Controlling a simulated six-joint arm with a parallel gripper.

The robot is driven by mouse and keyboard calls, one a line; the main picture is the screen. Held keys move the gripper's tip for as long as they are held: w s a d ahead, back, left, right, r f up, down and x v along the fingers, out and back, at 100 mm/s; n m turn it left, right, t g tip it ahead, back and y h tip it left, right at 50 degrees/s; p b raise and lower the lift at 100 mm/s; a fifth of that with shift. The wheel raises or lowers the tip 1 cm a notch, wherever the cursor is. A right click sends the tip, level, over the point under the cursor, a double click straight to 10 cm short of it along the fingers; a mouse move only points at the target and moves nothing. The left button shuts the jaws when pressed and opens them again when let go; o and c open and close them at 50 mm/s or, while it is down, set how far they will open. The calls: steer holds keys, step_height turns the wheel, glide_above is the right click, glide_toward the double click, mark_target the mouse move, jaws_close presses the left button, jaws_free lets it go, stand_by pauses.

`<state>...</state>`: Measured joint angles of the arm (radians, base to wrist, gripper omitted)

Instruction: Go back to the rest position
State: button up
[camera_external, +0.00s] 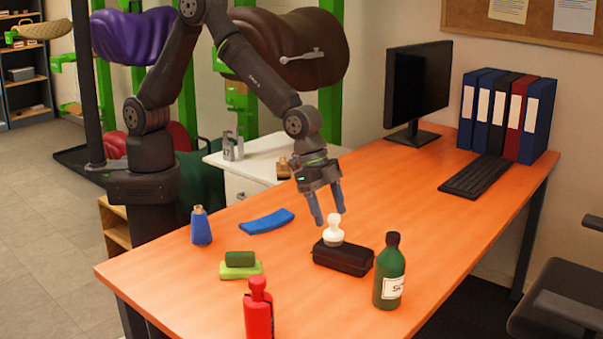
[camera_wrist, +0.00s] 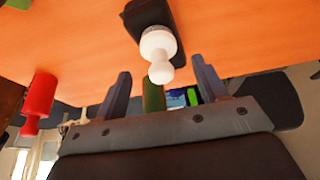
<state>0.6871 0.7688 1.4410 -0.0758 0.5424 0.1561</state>
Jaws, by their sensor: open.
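My gripper (camera_external: 329,219) is open, above the orange table (camera_external: 420,200). A white knobbed piece (camera_external: 334,229) stands upright on a black case (camera_external: 343,258) just below and beside my fingertips. In the wrist view, my gripper (camera_wrist: 160,80) shows its two fingers apart, with the white piece (camera_wrist: 158,50) in view between and beyond them. The white piece appears not to be gripped. The black case (camera_wrist: 142,14) shows behind the white piece there.
A green bottle (camera_external: 390,275), a red bottle (camera_external: 258,310), a blue bottle (camera_external: 201,227), green blocks (camera_external: 240,266) and a blue curved piece (camera_external: 267,221) stand around the case. A monitor (camera_external: 418,85), keyboard (camera_external: 476,177) and binders (camera_external: 505,115) are at the back right. The table's right middle is clear.

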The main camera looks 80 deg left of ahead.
mark_target(335, 224)
steer(key=x, duration=0.4)
steer(key=shift+f, duration=0.2)
steer(key=shift+w+d+r, duration=0.1)
steer(key=shift+r, duration=1.05)
